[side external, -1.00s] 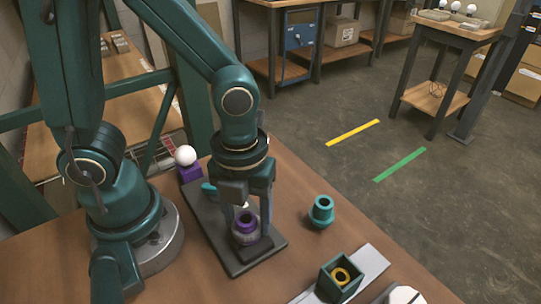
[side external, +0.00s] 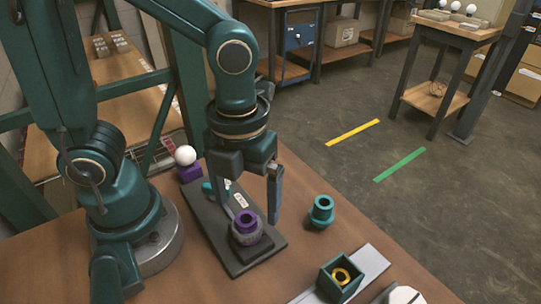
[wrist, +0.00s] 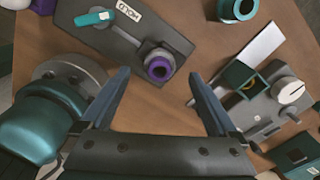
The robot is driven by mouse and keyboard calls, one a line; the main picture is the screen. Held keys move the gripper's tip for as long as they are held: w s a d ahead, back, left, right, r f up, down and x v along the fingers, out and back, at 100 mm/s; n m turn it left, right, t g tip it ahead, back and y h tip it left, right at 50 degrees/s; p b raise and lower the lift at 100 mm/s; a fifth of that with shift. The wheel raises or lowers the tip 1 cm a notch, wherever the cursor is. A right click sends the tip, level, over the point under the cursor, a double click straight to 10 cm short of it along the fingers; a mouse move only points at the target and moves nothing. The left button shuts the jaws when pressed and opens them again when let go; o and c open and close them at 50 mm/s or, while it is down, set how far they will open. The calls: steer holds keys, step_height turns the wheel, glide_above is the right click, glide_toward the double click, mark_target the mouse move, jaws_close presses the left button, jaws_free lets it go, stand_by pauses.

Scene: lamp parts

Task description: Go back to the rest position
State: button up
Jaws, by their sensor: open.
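My gripper (side external: 248,198) is open and empty, above the dark grey fixture plate (side external: 222,232). In the wrist view its two fingers (wrist: 160,98) stand wide apart with nothing between them. In the wrist view the purple part (wrist: 158,68) lies beyond the fingertips. A teal lever (wrist: 94,17) and a white label (wrist: 128,11) are on the same plate.
A white ball on a purple block (side external: 190,173) stands behind the plate. A teal flanged part (side external: 321,211) stands on the table to the right. A green box with a yellow ring (side external: 341,276) is at the front right. Bare table lies between them.

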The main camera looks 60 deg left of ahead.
steer(key=shift+w+a+r, duration=0.1)
steer(key=shift+r, duration=0.25)
steer(key=a+r+n+t, duration=0.2)
steer(key=a+r+n, duration=0.1)
steer(key=n, duration=1.2)
steer(key=a+r+n+t, duration=0.3)
steer(key=n, duration=1.2)
steer(key=shift+a+r+t, duration=0.15)
steer(key=shift+t, duration=0.15)
